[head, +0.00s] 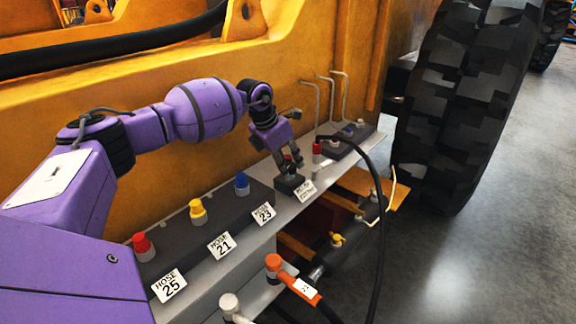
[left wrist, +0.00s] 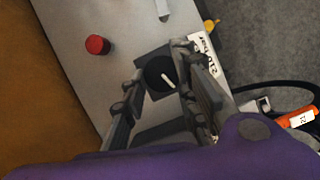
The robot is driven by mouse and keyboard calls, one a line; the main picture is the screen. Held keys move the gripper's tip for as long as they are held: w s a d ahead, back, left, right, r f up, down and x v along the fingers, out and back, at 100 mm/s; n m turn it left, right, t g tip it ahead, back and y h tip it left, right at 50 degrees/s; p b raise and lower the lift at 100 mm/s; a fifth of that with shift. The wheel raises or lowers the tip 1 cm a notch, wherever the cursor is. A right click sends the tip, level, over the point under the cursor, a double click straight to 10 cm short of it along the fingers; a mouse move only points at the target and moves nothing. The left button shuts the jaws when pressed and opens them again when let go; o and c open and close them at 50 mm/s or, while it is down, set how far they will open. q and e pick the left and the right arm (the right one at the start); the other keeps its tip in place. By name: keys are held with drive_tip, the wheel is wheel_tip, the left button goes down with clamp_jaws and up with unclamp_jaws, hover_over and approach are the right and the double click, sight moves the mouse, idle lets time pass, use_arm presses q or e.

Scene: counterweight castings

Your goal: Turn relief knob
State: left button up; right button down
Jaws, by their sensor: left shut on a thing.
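The relief knob (left wrist: 160,74) is round and black with a white pointer line, seen in the left wrist view between the fingers of my left gripper. Its dark block (head: 290,186) stands on the grey shelf in the head view, with a white label (head: 304,190) beside it. My left gripper (head: 289,163) reaches down from above, shut on the knob. The fingers hide most of the knob in the head view. My right gripper is in neither view.
Red (head: 143,246), yellow (head: 197,210) and blue (head: 242,183) capped fittings stand on a dark strip to the left, labelled HOSE 25, 21 and 23. A black hose (head: 381,217) arcs down on the right. A large tyre (head: 462,110) stands beyond.

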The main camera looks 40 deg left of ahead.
use_arm(q)
drive_tip(key=shift+w+a+r+m, duration=0.1)
drive_tip(key=shift+a+m, duration=0.35)
drive_tip(key=shift+m, duration=0.25)
drive_tip(key=shift+b, duration=0.3)
drive_tip(key=shift+w+r+m+h, duration=0.15)
drive_tip(key=shift+r+m+h, duration=0.05)
drive_tip(key=shift+m+h, duration=0.1)
drive_tip(key=o, duration=1)
drive_tip(key=shift+f, duration=0.1)
drive_tip(key=shift+d+f, duration=0.1)
drive_tip(key=shift+d, duration=0.1)
